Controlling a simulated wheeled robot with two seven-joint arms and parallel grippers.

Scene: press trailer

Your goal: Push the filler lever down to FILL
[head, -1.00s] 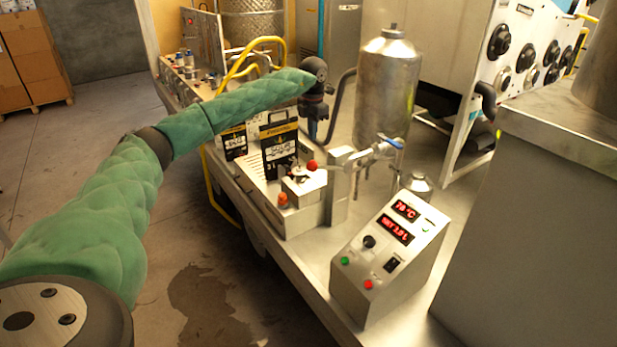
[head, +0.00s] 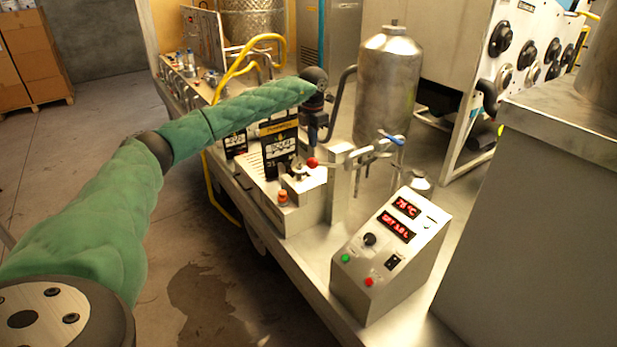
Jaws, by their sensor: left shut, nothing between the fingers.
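The filler lever's red ball knob (head: 312,162) shows on the small filler unit (head: 304,190) on the trailer bench. The knob is level with the top of the unit; its rod is too small to follow clearly. My left gripper (head: 312,138) is shut and empty, pointing down just above the red knob in the picture. I cannot tell whether it touches the knob or is behind it. Any FILL mark is too small to read. My right gripper is out of view.
A control box (head: 388,258) with red displays stands front right. A steel tank (head: 388,85) with a blue-handled tap (head: 380,148) stands right of the gripper. Black printed pouches (head: 279,150) stand left of the lever. A yellow hose (head: 235,75) lies behind my arm.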

